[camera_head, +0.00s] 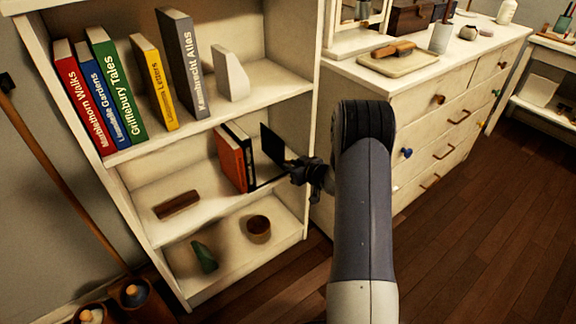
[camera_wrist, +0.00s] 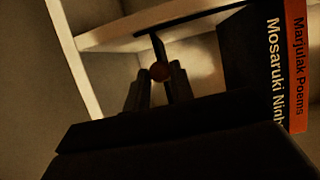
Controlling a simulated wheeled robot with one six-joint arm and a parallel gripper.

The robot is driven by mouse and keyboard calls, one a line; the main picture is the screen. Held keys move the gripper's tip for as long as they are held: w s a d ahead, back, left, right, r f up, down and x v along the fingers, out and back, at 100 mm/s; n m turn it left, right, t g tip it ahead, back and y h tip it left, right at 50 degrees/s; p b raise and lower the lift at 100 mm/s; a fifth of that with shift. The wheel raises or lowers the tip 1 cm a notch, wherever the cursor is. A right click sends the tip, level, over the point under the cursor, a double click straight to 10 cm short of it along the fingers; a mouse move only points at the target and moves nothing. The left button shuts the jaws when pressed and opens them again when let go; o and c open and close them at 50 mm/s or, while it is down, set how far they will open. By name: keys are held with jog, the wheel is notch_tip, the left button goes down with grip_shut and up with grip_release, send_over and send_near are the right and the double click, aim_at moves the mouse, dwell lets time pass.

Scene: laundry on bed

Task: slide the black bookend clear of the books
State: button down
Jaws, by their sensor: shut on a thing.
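The black bookend (camera_head: 272,145) stands upright on the middle shelf of the white bookcase, right of two books. A gap shows between its upright plate and the black book (camera_head: 239,150); the orange-red book (camera_head: 230,163) stands left of that. My gripper (camera_head: 297,167) is at the bookend's right side, shut on it. The black book's spine (camera_wrist: 274,70) and the orange-red spine (camera_wrist: 297,60) are at the right there.
A brown block (camera_head: 177,204) lies on the middle shelf to the left. The upper shelf holds several books and a white bookend (camera_head: 230,75). Below are a brown bowl (camera_head: 258,226) and a green object (camera_head: 204,257). A white dresser (camera_head: 430,110) stands close on the right.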

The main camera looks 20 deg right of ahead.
jog(key=shift+d+r, duration=0.15)
jog(key=shift+d, duration=0.05)
jog(key=c, duration=1.2)
grip_release()
jog(key=p+v, duration=0.2)
jog(key=v, duration=0.8)
jog(key=shift+s, duration=0.3)
jog(key=shift+d, duration=0.1)
jog(key=a+b+x, duration=0.1)
jog(key=b+x, duration=0.1)
jog(key=x, duration=0.8)
jog(key=shift+w+a+b, duration=0.15)
jog(key=shift+a+b, duration=0.2)
jog(key=shift+b, duration=0.05)
